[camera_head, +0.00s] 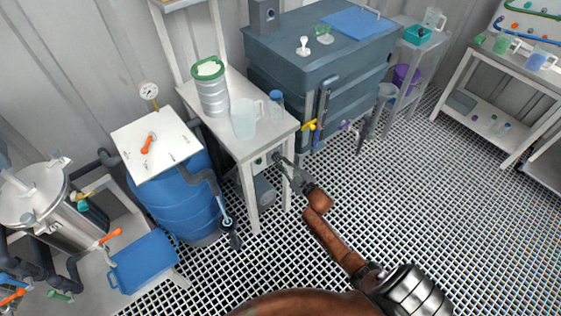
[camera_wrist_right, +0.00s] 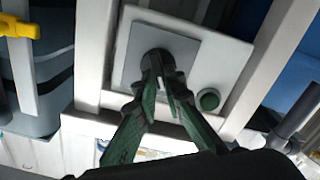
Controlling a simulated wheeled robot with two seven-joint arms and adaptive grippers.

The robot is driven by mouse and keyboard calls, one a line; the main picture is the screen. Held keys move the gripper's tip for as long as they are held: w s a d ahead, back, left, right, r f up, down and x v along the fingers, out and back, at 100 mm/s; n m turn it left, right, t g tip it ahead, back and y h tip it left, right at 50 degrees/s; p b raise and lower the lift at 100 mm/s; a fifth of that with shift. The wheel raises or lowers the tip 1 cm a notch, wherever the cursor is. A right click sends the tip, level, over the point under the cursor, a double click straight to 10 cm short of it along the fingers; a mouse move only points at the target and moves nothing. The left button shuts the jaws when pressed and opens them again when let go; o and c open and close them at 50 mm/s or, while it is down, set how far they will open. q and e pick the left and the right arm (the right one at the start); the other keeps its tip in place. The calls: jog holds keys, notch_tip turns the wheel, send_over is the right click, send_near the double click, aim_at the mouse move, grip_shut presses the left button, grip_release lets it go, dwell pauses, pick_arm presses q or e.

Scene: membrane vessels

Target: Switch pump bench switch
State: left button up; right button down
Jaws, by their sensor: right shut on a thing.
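The pump bench switch is a dark round knob (camera_wrist_right: 157,63) on a pale square plate (camera_wrist_right: 188,52), seen in the right wrist view. A green round button (camera_wrist_right: 209,100) sits on the panel beside the plate. My right gripper (camera_wrist_right: 166,70) is shut on the knob, its two fingers close together over it. In the head view my right gripper (camera_head: 284,166) reaches the side of the white pump bench (camera_head: 222,130), below its top; the knob is hard to make out there. My left gripper is not in view.
A beaker (camera_head: 245,118), a blue-capped bottle (camera_head: 277,104) and a green-banded container (camera_head: 210,88) stand on the bench top. A blue barrel (camera_head: 180,205) is to the left and a dark blue tank (camera_head: 310,75) to the right. The grated floor in front is open.

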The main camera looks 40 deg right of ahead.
jog(key=shift+a+f, duration=0.1)
jog(key=c, duration=2)
grip_release()
jog(key=s, duration=0.8)
jog(key=s+d, duration=0.1)
jog(key=s, duration=0.3)
